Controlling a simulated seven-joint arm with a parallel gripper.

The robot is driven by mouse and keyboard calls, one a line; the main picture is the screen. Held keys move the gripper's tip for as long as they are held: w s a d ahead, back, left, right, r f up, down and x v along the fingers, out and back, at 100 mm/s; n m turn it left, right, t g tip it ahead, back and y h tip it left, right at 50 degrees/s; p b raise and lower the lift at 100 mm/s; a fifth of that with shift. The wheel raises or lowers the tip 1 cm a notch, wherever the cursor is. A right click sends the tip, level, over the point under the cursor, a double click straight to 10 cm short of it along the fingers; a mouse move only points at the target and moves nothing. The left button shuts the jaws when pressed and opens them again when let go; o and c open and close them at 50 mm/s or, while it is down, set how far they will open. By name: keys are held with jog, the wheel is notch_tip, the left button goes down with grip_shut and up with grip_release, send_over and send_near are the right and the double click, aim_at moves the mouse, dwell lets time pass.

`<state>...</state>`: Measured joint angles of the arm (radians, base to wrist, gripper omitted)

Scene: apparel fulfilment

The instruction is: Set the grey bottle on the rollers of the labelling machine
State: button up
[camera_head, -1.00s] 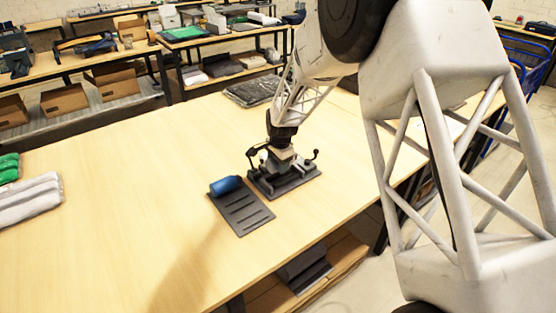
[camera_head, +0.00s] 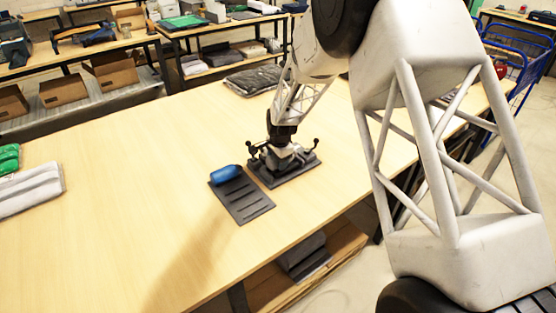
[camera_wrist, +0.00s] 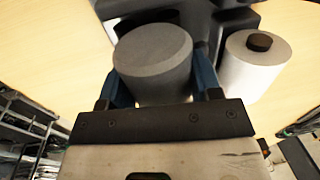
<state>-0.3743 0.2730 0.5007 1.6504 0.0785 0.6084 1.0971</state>
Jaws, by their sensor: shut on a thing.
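The grey bottle (camera_wrist: 153,62) sits between the two blue fingers of my gripper (camera_wrist: 155,85) in the wrist view, its round end facing the camera. My gripper (camera_head: 284,153) is shut on it, directly over the labelling machine (camera_head: 302,172), a dark flat base with upright posts and knobs. The bottle is not clearly distinguishable in the head view.
A dark slotted rack (camera_head: 245,202) lies left of the machine, with a blue bottle (camera_head: 226,173) at its far end. Packed white garments (camera_head: 28,188) lie at the far left and a dark bagged garment (camera_head: 253,79) behind. The wooden table (camera_head: 130,180) is otherwise largely clear.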

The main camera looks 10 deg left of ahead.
jog(key=shift+s+d+f, duration=0.1)
jog(key=shift+s+f, duration=0.05)
jog(key=shift+f, duration=0.3)
jog(key=shift+s+d+f, duration=0.1)
jog(key=shift+s+f, duration=0.05)
jog(key=shift+f, duration=0.25)
jog(key=o, duration=0.9)
jog(key=shift+o, duration=0.6)
jog(key=shift+r, duration=0.25)
jog(key=shift+d+r, duration=0.15)
jog(key=shift+r, duration=4.25)
jog(key=shift+r, duration=0.1)
